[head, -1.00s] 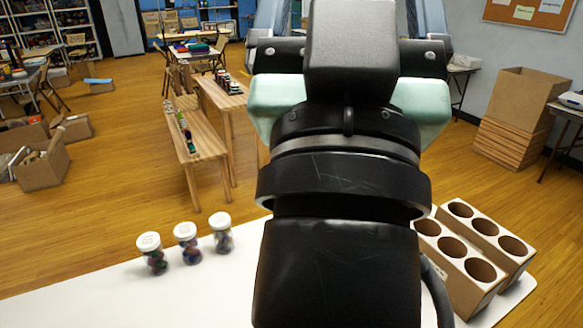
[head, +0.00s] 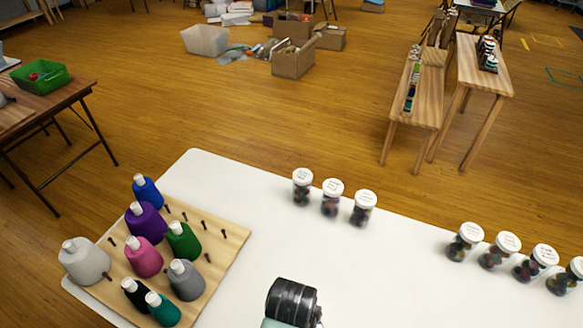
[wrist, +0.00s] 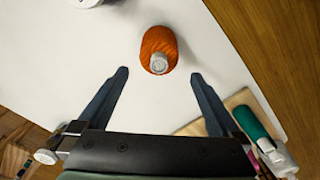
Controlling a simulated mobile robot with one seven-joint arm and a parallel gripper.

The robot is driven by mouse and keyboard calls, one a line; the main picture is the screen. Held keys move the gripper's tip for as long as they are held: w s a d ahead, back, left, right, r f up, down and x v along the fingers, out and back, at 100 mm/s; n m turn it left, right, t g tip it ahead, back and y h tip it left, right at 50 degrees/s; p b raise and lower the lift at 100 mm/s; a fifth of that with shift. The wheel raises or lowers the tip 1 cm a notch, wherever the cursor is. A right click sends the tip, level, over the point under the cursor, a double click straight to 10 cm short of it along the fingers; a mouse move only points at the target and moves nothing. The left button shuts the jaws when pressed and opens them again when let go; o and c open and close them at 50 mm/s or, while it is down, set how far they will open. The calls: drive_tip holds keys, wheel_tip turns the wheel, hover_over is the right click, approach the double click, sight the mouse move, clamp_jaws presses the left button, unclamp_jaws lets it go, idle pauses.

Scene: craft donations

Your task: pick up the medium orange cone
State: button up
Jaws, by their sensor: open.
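An orange cone of thread (wrist: 159,42) with a pale tip stands on the white table (wrist: 85,60) in the wrist view. My gripper (wrist: 159,73) is open, with one dark finger on each side below the cone in the picture. The cone's tip lies about midway between the fingertips, and nothing is held. I cannot make out the orange cone in the head view. There, a black part of my arm (head: 291,300) shows at the bottom edge, and the fingers are out of sight.
Lidded jars (head: 333,198) stand along the table's far edge. The middle of the table is clear.

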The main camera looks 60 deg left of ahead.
wheel_tip(320, 180, down, 5)
drive_tip(key=shift+w+r, duration=0.1)
drive_tip(key=shift+f+p, duration=0.3)
drive_tip(key=shift+f, duration=2.3)
drive_tip(key=c, duration=1.2)
